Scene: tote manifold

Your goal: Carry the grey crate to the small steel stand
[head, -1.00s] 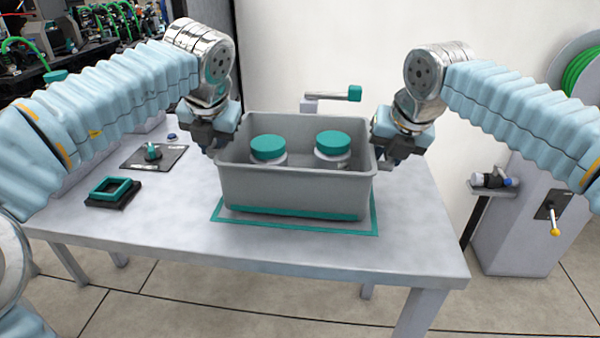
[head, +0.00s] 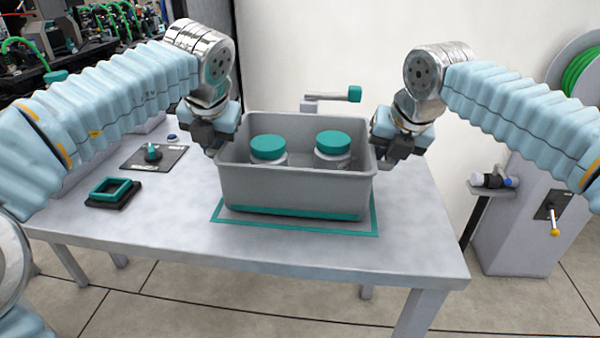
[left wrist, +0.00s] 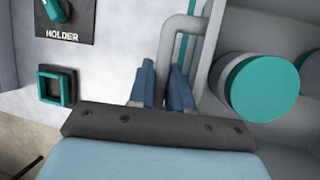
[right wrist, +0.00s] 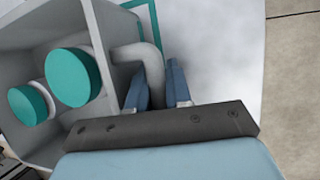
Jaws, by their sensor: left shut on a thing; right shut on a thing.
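The grey crate (head: 295,190) sits on the table over a teal outlined rectangle (head: 376,225). Two jars with teal lids, a left jar (head: 268,149) and a right jar (head: 333,144), stand inside it. My left gripper (head: 213,148) is at the crate's left end; in the left wrist view its fingers (left wrist: 163,85) are shut on the grey bar handle (left wrist: 180,28). My right gripper (head: 388,160) is at the right end; in the right wrist view its fingers (right wrist: 160,85) are shut on the other handle (right wrist: 140,52). I cannot pick out the small steel stand for certain.
On the table (head: 300,258) to the left are a black holder plate (head: 154,157) with a teal knob and a teal square frame (head: 112,191). A teal-ended lever (head: 345,95) is behind the crate. A grey cabinet with a small shelf (head: 492,188) stands right of the table.

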